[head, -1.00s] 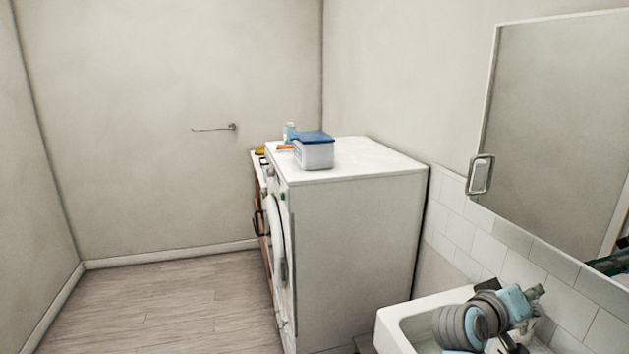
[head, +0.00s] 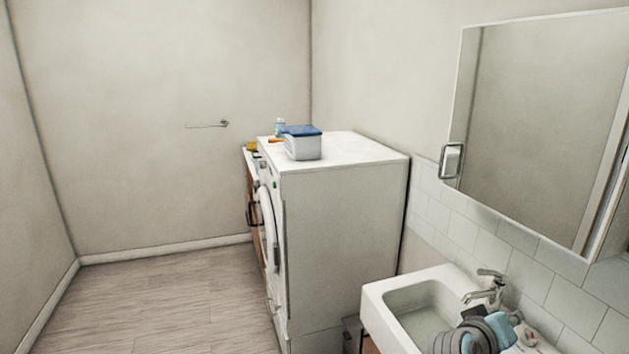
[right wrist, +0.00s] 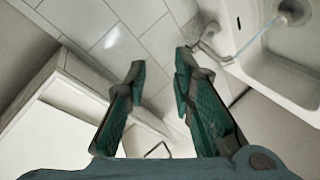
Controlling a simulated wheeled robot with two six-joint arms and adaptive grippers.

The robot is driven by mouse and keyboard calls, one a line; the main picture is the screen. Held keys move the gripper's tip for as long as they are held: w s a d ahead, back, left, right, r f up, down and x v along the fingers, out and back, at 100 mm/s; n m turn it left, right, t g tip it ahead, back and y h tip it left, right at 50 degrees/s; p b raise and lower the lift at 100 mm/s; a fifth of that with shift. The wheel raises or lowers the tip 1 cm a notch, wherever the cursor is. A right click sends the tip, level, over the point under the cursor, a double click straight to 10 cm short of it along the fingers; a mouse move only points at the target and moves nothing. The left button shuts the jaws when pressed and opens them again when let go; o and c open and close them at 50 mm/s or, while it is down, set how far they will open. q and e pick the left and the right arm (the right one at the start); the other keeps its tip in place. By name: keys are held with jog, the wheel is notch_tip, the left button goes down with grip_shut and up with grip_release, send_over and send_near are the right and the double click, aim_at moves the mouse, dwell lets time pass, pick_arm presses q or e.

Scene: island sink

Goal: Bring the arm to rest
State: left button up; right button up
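My right arm shows at the bottom right of the head view, in front of the sink, with its grey and light-blue wrist low in the picture. My right gripper (right wrist: 160,67) shows clearly in the right wrist view. Its two green-padded fingers stand apart with nothing between them. White wall tiles show beyond the gap. My left gripper is in neither current view.
The white sink (head: 375,304) and its tap (head: 489,284) are close to my right arm. A mirror cabinet (head: 545,130) hangs above. A white washing machine (head: 345,225) carries a blue-lidded box (head: 303,146). The floor (head: 170,310) at left is clear.

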jog(key=s+a+f+n+g+y, duration=0.1)
jog(key=s+a+f+y, duration=0.2)
jog(key=s+f, duration=0.5)
jog(key=s+a+f+g+y, duration=0.1)
jog(key=s+a+f+y, duration=0.2)
jog(key=s+f, duration=0.5)
jog(key=s+a+f+n+g+y, duration=0.1)
jog(key=s+a+f+y, duration=0.25)
jog(key=s, duration=0.35)
jog(key=s+a+f+g+y, duration=0.1)
jog(key=s+a+f+y, duration=0.1)
jog(key=s+a+f, duration=0.35)
jog(key=s+d+f+g+b, duration=0.1)
jog(key=d+f+b, duration=0.1)
jog(key=f, duration=0.8)
jog(key=s+d+f+g+b, duration=0.1)
jog(key=s+f, duration=0.1)
jog(key=f, duration=0.9)
jog(key=s+f+b, duration=0.2)
jog(key=s+f, duration=1.2)
jog(key=f, duration=0.1)
jog(key=shift+d+m+g+b, duration=0.3)
jog(key=shift+d+g+b, duration=0.1)
jog(key=shift+h, duration=0.25)
dwell(0.9)
